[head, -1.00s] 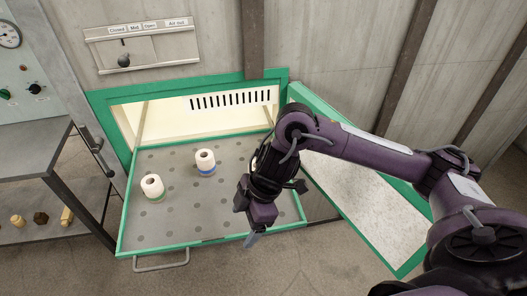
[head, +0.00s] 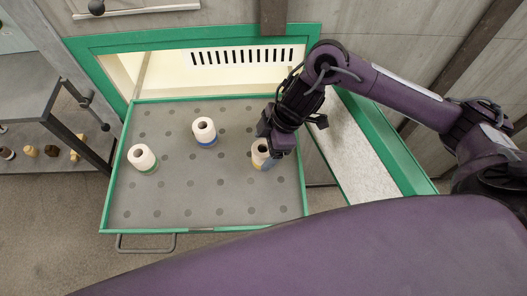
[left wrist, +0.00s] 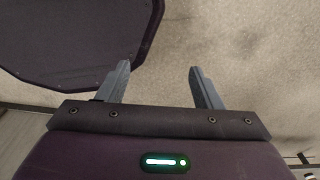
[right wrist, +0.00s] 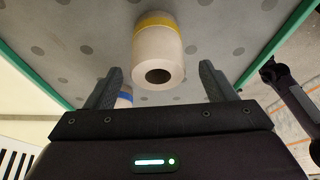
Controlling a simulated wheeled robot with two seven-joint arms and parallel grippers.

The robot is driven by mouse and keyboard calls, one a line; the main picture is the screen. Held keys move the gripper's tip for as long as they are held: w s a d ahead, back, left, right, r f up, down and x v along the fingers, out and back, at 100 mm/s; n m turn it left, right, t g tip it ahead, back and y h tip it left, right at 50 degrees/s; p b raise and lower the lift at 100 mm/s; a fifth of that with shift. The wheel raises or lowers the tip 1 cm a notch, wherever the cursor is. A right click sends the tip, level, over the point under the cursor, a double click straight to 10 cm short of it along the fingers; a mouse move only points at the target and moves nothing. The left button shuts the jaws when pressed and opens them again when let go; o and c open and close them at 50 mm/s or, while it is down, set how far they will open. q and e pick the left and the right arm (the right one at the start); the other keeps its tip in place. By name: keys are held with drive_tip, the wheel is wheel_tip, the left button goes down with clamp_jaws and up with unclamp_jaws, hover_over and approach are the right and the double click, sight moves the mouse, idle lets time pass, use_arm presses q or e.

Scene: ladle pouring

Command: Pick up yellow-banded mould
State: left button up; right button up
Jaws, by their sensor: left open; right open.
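The yellow-banded mould (head: 260,152) is a pale hollow cylinder standing on the right part of the grey perforated tray (head: 180,215), partly hidden by my right gripper (head: 272,146). In the right wrist view the yellow-banded mould (right wrist: 158,48) shows its open end and yellow band. My right gripper (right wrist: 161,72) is open, and the mould stands between and just beyond its fingertips, with a visible gap at both sides. My left gripper (left wrist: 160,68) is open and empty over bare floor, away from the tray.
A blue-banded mould (head: 204,132) and a green-banded mould (head: 142,158) stand further left on the tray. The blue-banded one (right wrist: 124,98) shows behind a right finger. A green frame (head: 120,40) borders the chamber opening. A shelf (head: 45,160) with small objects stands left.

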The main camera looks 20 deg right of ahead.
drive_tip(key=x, duration=0.3)
drive_tip(key=shift+w+d+f, duration=0.1)
drive_tip(key=shift+f, duration=0.1)
drive_tip(key=c, duration=0.8)
use_arm(q)
drive_tip(key=shift+w+d+r, duration=0.2)
drive_tip(key=shift+w, duration=0.2)
drive_tip(key=shift+w+d+r, duration=0.2)
drive_tip(key=shift+w, duration=0.2)
use_arm(e)
drive_tip(key=c, duration=0.4)
